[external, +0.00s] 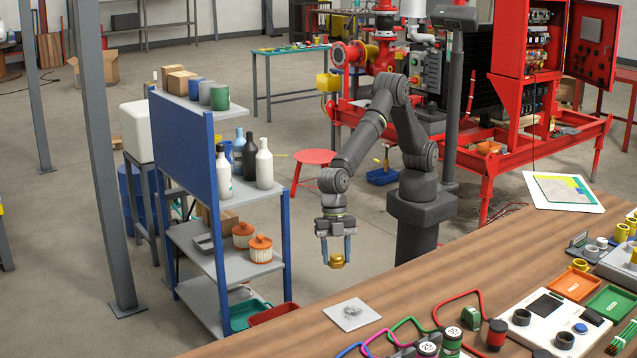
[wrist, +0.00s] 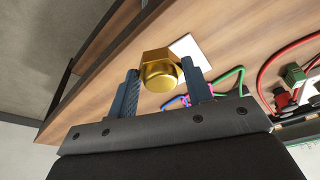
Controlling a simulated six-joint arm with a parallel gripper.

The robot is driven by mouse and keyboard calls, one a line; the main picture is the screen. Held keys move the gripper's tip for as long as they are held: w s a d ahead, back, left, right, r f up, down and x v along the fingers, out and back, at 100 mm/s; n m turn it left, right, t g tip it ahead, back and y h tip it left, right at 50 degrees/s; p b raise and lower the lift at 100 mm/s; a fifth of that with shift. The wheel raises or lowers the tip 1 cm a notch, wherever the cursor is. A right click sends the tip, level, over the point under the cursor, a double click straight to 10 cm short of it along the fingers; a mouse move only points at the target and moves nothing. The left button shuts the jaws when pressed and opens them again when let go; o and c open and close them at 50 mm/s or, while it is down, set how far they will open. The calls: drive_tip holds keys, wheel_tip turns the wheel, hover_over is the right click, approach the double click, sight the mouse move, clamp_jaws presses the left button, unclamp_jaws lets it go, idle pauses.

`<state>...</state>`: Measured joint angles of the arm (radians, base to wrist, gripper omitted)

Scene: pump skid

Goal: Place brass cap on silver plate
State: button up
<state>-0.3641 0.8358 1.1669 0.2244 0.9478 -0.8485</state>
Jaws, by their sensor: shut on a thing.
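The brass cap (external: 337,260) is a small gold piece held at the tips of my gripper (external: 336,255). In the wrist view the cap (wrist: 159,70) sits between the two blue-grey fingers of my gripper (wrist: 165,85), which are shut on it. The silver plate (external: 352,314) is a flat square lying on the wooden bench near its left front edge. In the external view the cap is in the air, above and slightly left of the plate in the picture. In the wrist view the plate (wrist: 190,50) shows behind the cap, which partly hides it.
A blue shelf unit (external: 181,150) with bottles and pots stands left of my gripper. On the wooden bench (external: 440,270), coloured cables (external: 408,322), a white control box (external: 553,318) and trays lie right of the plate. The bench behind the plate is clear.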

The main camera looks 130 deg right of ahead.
hover_over(353, 306)
drive_tip(key=f, duration=0.3)
drive_tip(key=d+f, duration=0.1)
drive_tip(key=f, duration=0.1)
drive_tip(key=shift+s, duration=0.3)
drive_tip(key=shift+f, duration=1.95)
drive_tip(key=shift+f, duration=0.1)
drive_tip(key=o, duration=1.1)
drive_tip(key=shift+c, duration=0.2)
drive_tip(key=v, duration=1.2)
